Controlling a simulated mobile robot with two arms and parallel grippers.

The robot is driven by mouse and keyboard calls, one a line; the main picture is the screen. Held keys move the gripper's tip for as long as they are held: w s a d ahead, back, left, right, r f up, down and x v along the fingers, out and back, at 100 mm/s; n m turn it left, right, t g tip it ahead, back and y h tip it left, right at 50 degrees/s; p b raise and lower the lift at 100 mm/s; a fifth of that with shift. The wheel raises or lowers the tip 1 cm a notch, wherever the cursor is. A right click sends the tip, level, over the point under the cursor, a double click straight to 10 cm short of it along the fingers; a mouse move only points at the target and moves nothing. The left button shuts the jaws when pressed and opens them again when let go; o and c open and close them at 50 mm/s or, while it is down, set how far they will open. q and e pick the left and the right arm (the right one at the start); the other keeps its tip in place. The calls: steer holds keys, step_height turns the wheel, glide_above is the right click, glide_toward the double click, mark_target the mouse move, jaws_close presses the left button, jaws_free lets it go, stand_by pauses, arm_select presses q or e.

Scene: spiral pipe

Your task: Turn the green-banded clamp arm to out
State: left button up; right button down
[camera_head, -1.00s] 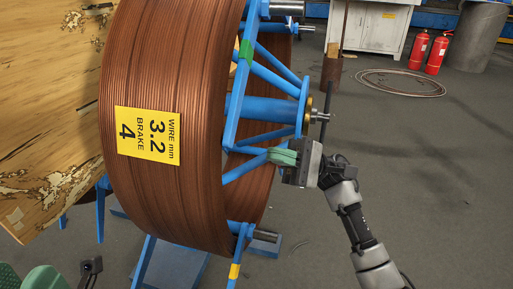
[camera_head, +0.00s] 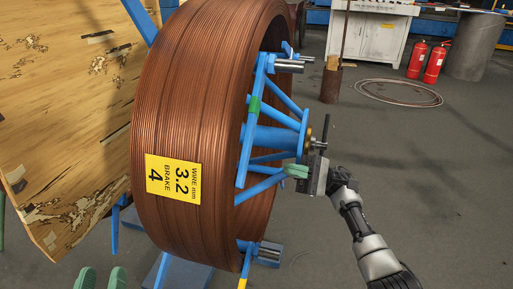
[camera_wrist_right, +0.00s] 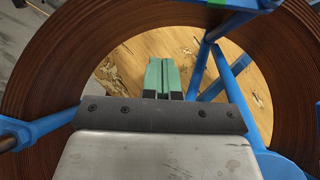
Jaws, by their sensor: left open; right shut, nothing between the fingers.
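The green-banded clamp arm (camera_head: 245,160) is a blue bar with a green band (camera_head: 254,106). It runs steeply along the near side of the blue spider frame, beside the copper wire coil (camera_head: 195,110). In the right wrist view a green band (camera_wrist_right: 216,2) shows at the top edge. My right gripper (camera_head: 290,171) is shut and empty, below and right of the band, in front of the lower blue spokes. Its green fingers (camera_wrist_right: 163,75) are together in the right wrist view, pointing into the coil's opening. My left gripper (camera_head: 101,280) is open and empty at the bottom left.
The hub shaft (camera_head: 317,145) with its dark handle stands just above my right gripper. A yellow-banded bar (camera_head: 243,282) is low on the coil. A wooden disc (camera_head: 70,120) stands at the left.

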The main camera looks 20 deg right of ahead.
steer(key=p, duration=0.1)
glide_toward(249, 156)
steer(key=w+a, duration=0.4)
steer(key=a, duration=0.1)
arm_select(q)
steer(key=shift+s+a+f+g+y+p, duration=0.1)
steer(key=shift+a+f+g+y, duration=0.15)
steer(key=shift+f+g, duration=0.6)
steer(key=shift+a+f+g+y+p, duration=0.1)
steer(key=shift+f+g+y+p, duration=0.1)
steer(key=shift+f+g, duration=0.65)
steer(key=shift+s+a+f+g+y+p, duration=0.1)
steer(key=shift+a+f+g+y, duration=0.15)
steer(key=shift+f+g, duration=0.55)
arm_select(e)
steer(key=shift+s+a+r, duration=0.3)
steer(key=shift+s+r, duration=0.25)
steer(key=shift+r, duration=0.2)
steer(key=shift+s+a+r, duration=0.35)
steer(key=shift+s+r, duration=0.2)
steer(key=shift+r, duration=0.2)
arm_select(q)
steer(key=shift+d+f, duration=0.1)
steer(key=shift+f, duration=0.05)
